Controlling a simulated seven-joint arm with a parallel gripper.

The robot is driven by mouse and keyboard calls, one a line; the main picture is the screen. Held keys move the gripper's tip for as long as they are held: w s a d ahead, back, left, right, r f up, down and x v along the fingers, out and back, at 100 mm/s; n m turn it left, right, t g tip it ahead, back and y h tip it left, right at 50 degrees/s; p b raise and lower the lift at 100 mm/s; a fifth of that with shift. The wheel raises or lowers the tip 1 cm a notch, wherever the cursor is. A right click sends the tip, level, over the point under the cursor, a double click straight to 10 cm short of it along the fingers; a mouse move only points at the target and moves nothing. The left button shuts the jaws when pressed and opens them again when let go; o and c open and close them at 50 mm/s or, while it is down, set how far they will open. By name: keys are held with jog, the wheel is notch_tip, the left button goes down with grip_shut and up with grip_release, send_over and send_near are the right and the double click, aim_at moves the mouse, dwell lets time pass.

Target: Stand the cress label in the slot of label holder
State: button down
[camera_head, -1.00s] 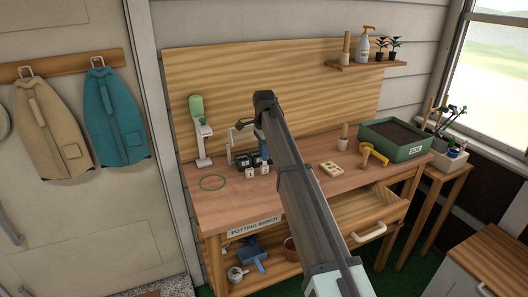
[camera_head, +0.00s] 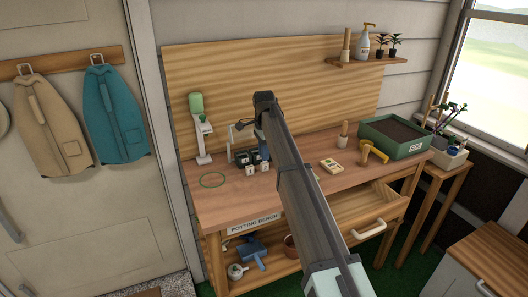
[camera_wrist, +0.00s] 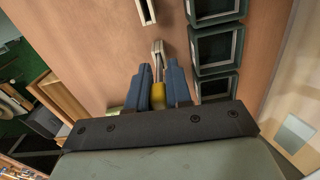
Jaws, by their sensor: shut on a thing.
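My gripper (camera_wrist: 159,80) points down over the bench with its blue fingers shut on a narrow yellow piece (camera_wrist: 159,98), which I take to be the cress label. Most of the label is hidden between the fingers, and its lettering does not show. A small pale block (camera_wrist: 158,50) shows just beyond the fingertips; I cannot tell whether the label touches it. Another pale block with a dark slot (camera_wrist: 147,12), which looks like a label holder, lies farther up the wrist view. In the head view the two pale blocks (camera_head: 251,171) stand below my blue fingers (camera_head: 264,150).
Dark square pots (camera_wrist: 214,50) stand in a row close right of my fingers. A green ring (camera_head: 213,180) lies at the bench's left. A seed packet (camera_head: 331,166), yellow tool (camera_head: 374,152) and green soil tray (camera_head: 370,127) are at right. The front middle is clear.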

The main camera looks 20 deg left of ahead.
jog(key=shift+f, duration=0.35)
jog(key=c, duration=1)
grip_release()
jog(key=shift+o, duration=0.7)
jog(key=o, duration=0.5)
jog(key=shift+o, duration=0.2)
jog(key=shift+r, duration=0.15)
jog(key=shift+r, duration=3.3)
